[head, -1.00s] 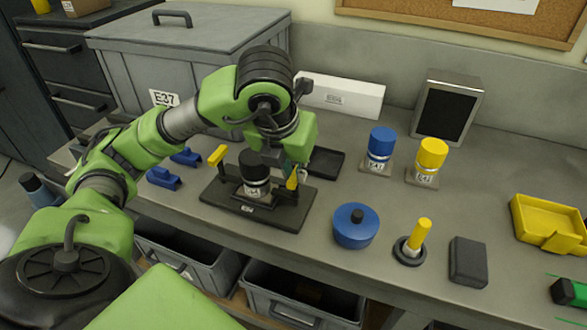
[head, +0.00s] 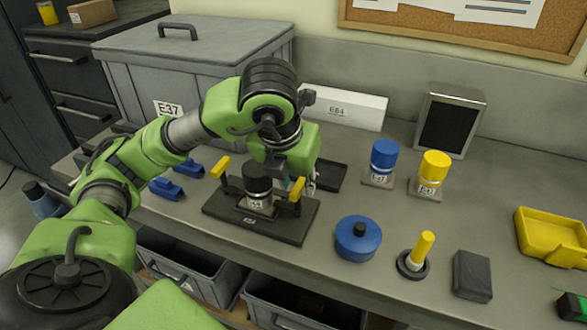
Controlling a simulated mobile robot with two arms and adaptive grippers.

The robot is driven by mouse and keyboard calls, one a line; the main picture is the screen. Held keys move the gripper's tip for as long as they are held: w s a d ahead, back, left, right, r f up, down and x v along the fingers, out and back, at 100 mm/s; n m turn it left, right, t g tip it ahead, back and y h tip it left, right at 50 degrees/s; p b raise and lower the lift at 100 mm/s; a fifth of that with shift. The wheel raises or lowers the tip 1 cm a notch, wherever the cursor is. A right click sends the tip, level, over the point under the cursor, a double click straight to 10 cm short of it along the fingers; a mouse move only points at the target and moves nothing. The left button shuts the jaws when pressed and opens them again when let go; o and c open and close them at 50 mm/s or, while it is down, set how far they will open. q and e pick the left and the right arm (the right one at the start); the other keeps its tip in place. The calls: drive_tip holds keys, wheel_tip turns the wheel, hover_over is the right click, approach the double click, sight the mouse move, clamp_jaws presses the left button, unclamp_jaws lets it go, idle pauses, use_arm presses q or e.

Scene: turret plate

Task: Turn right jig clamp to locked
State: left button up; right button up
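The dark jig plate (head: 236,225) lies on the bench and holds a black-capped round part (head: 258,184) with a white labelled band. The left jig clamp (head: 221,167) has a yellow handle on a dark post and points up and left. The right jig clamp (head: 298,189) shows a yellow handle standing steeply at the plate's right end. My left gripper (head: 299,179) reaches down over this right clamp, with its fingertips close around or beside the handle. The gripper's body hides part of the clamp; contact and finger gap are unclear. My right gripper is not identifiable.
A blue lidded pot (head: 357,242), a yellow-handled tool (head: 418,254) and a dark block (head: 473,276) stand right of the jig. Blue and yellow canisters (head: 383,160) (head: 431,172) stand behind. Blue blocks (head: 168,188) lie left.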

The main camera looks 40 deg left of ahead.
use_arm(q)
drive_tip(key=v, duration=1.1)
drive_tip(key=shift+r, duration=0.4)
drive_tip(key=shift+s, duration=0.15)
